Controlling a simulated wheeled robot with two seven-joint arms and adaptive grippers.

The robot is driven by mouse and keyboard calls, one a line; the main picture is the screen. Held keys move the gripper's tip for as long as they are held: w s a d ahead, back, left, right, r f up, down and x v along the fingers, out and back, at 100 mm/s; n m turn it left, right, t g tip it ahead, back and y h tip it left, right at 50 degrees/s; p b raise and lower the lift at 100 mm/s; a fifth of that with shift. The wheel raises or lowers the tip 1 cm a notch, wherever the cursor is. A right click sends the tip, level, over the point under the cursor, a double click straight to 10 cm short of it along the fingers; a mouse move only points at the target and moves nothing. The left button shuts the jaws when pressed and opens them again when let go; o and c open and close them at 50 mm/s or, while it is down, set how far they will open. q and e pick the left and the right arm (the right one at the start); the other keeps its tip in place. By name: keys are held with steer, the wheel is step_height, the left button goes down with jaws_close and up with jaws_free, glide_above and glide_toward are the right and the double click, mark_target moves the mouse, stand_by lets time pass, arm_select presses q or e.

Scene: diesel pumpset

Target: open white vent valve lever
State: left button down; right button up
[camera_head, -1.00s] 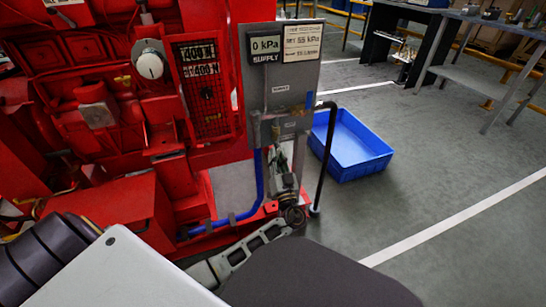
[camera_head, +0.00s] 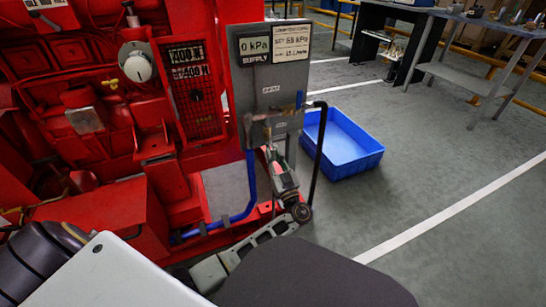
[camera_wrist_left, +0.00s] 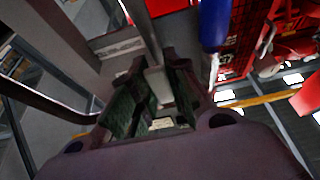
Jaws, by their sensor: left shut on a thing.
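The grey valve panel (camera_head: 271,85) stands beside the red pumpset, with a 0 kPa supply gauge at its top. My left gripper (camera_head: 270,149) reaches up from below to the panel's lower edge. In the left wrist view, a pale, whitish lever (camera_wrist_left: 157,86) stands between the green-padded fingers, and the gripper (camera_wrist_left: 155,100) is shut on it. In the head view the lever is too small and covered to make out. My right gripper is out of view.
A blue hose (camera_head: 250,190) runs down left of my gripper, and a black pipe (camera_head: 319,150) bends down on its right. A blue crate (camera_head: 345,165) lies on the floor behind. The red engine (camera_head: 85,110) fills the left. Open floor lies to the right.

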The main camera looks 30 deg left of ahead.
arm_select(q)
steer(key=c, duration=1.4)
jaws_free()
steer(key=shift+o, duration=0.2)
steer(key=shift+s+d+f, duration=0.1)
steer(key=shift+d, duration=0.05)
steer(key=v, duration=0.7)
